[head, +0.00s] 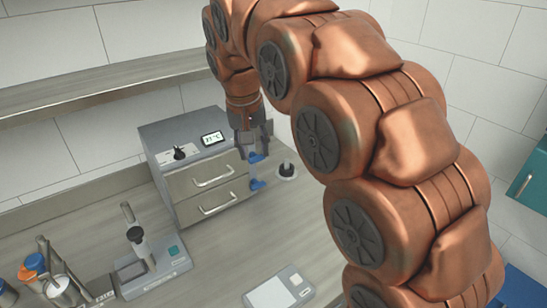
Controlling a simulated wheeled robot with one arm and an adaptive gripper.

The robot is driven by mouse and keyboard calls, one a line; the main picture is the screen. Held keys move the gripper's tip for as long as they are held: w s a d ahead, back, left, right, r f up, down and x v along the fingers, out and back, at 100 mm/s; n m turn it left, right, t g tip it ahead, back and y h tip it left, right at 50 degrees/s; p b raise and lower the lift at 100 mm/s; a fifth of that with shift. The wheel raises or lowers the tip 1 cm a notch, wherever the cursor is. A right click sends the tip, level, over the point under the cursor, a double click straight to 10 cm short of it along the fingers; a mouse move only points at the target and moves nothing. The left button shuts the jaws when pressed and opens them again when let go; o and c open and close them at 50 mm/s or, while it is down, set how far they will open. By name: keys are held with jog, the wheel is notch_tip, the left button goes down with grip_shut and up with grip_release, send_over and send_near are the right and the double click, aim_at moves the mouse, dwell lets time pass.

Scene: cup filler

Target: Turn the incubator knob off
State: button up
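The incubator (155,137) is a grey box with two handled drawer fronts, standing at the back of the counter. Its black knob (180,153) sits on the sloped top panel, left of a small display (213,138) that seems to read 22 °C. The knob's exact setting is too small to tell. My gripper (257,172) hangs at the incubator's right front, to the right of and apart from the knob. Its two blue fingertips are spread apart, with nothing visible between them.
A small black-topped device (287,170) stands right of my gripper. A grey instrument with an upright lever (139,250) stands at front left, near a rack with orange and blue caps (34,264). A white scale (278,290) lies at front. A shelf (100,87) runs above. The middle counter is clear.

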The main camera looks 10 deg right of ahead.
jog(key=shift+g, duration=0.4)
jog(key=shift+s+d+f, duration=0.25)
jog(key=shift+s+d, duration=0.65)
jog(key=shift+s, duration=0.15)
jog(key=shift+s+d+f, duration=0.2)
jog(key=shift+s+d, duration=0.7)
jog(key=shift+s, duration=0.15)
jog(key=shift+w, duration=0.1)
